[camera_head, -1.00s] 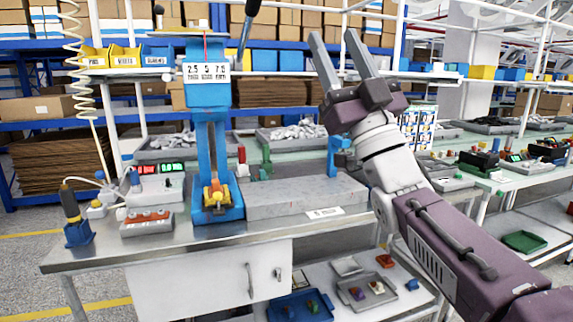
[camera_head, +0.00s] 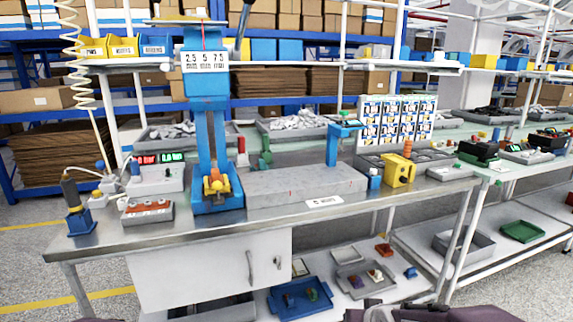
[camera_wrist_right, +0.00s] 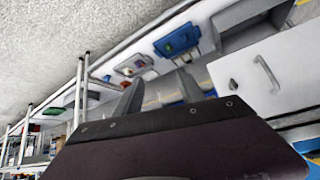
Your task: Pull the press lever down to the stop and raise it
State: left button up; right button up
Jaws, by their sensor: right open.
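The blue press (camera_head: 207,100) stands upright on the steel bench, with a white number label on its head and a yellow fixture (camera_head: 216,186) on its base. The press lever (camera_head: 242,28) slants upward at the right of the press head. Its upper end is cut off by the top edge. No gripper touches it. My right gripper (camera_wrist_right: 160,80) shows in the right wrist view, open and empty, with its fingers apart in front of the bench's lower side. In the head view only part of my right arm shows at the bottom edge. My left gripper is not in view.
The bench (camera_head: 110,238) also carries a grey block (camera_head: 300,185), a red-button box (camera_head: 147,211), a yellow device (camera_head: 399,170) and a screwdriver in a blue holder (camera_head: 80,222). A blue tray (camera_head: 275,308) lies on the lower shelf. Space in front of the press looks clear.

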jog(key=s+f+g, duration=0.3)
jog(key=s+f, duration=0.1)
jog(key=s, duration=0.4)
jog(key=s+f+g, duration=0.4)
jog(key=s+f, duration=0.1)
jog(key=s, duration=0.3)
pick_arm(q)
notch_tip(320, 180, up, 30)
jog(key=p, duration=2.9)
jog(key=shift+p, duration=0.4)
pick_arm(e)
notch_tip(320, 180, up, 30)
jog(key=shift+r, duration=0.25)
